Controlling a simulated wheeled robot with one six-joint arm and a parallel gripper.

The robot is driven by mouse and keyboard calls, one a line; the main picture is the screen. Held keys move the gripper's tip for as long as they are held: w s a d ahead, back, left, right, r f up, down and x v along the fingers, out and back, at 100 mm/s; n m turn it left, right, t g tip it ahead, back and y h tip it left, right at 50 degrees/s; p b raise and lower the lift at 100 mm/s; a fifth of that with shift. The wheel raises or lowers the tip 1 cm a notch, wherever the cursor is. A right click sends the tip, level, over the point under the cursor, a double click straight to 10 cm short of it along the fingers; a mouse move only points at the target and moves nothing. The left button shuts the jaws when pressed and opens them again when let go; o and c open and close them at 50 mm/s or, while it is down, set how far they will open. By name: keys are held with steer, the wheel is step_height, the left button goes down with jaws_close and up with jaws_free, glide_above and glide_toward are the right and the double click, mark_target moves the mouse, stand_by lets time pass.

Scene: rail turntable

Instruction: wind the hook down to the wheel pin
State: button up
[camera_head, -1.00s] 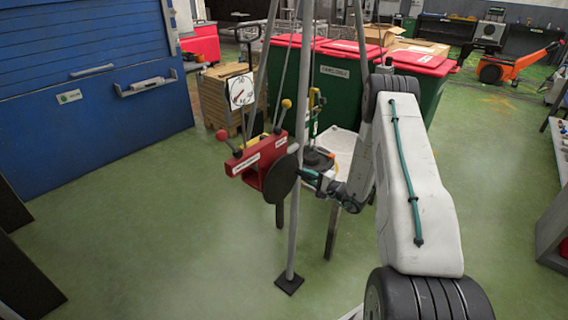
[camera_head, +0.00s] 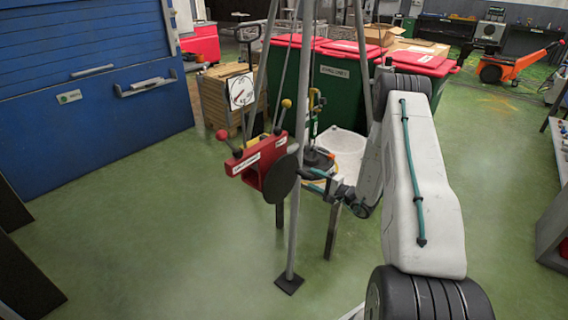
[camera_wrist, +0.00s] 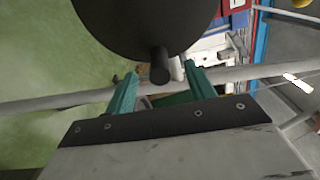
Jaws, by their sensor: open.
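A red winch (camera_head: 258,160) with yellow- and red-knobbed levers is fixed to a grey tripod leg. Its dark round crank disc (camera_head: 281,179) faces my gripper (camera_head: 309,178). In the wrist view the disc (camera_wrist: 145,20) fills the top, and its short dark crank knob (camera_wrist: 160,66) shows between the tips of my gripper's green fingers (camera_wrist: 160,70). The fingers are apart; I cannot tell whether they touch the knob. A yellow and black hanging piece (camera_head: 315,102), perhaps the hook, is inside the tripod. Below it a dark round part (camera_head: 317,160), perhaps the wheel, sits on a white-topped stand (camera_head: 348,143). The pin is not distinguishable.
A white dial (camera_head: 241,91) is behind the winch. Green bins with red lids (camera_head: 338,80) stand behind the tripod, and a blue cabinet (camera_head: 90,120) at left. A tripod leg (camera_head: 295,225) passes beside the disc.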

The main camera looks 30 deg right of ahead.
mark_target(308, 176)
steer(key=shift+v, duration=2.3)
steer(key=shift+w+a+m, duration=0.45)
steer(key=shift+w+m, duration=0.8)
steer(key=shift+m, duration=4.75)
steer(key=shift+w+a+m, duration=0.5)
steer(key=shift+w+m, duration=0.8)
steer(key=shift+m, duration=4.7)
steer(key=shift+w+a+m, duration=0.45)
steer(key=shift+w+m, duration=0.8)
steer(key=shift+m, duration=4.75)
